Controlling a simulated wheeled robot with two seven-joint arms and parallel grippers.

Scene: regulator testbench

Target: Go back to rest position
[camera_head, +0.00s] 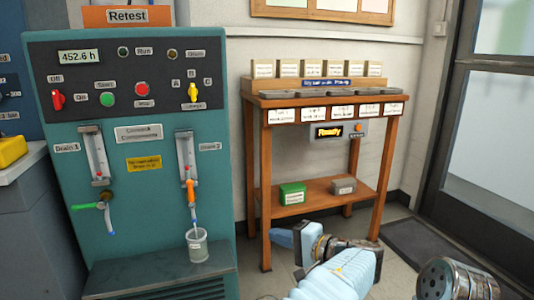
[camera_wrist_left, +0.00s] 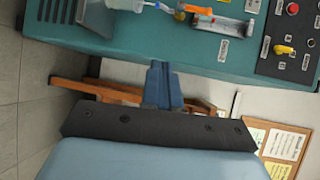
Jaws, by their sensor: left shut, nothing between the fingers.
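My left gripper (camera_head: 283,238) is at the lower middle of the head view, in front of the wooden stand. Its blue fingers point left, and nothing is held. In the left wrist view the two blue fingers (camera_wrist_left: 163,86) are together, with the teal test bench close beyond them. The teal test bench (camera_head: 130,220) fills the left of the head view, with a display reading 452.6 h, knobs and buttons. A glass beaker (camera_head: 197,246) stands on its ledge under the right drain tube. My right gripper is not in view.
A wooden stand (camera_head: 268,160) by the wall holds labelled boxes and dishes, with a green box (camera_head: 292,194) and a grey box (camera_head: 343,186) on its lower shelf. A display on it reads Ready. A dark mat (camera_head: 450,250) lies by the glass door at right.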

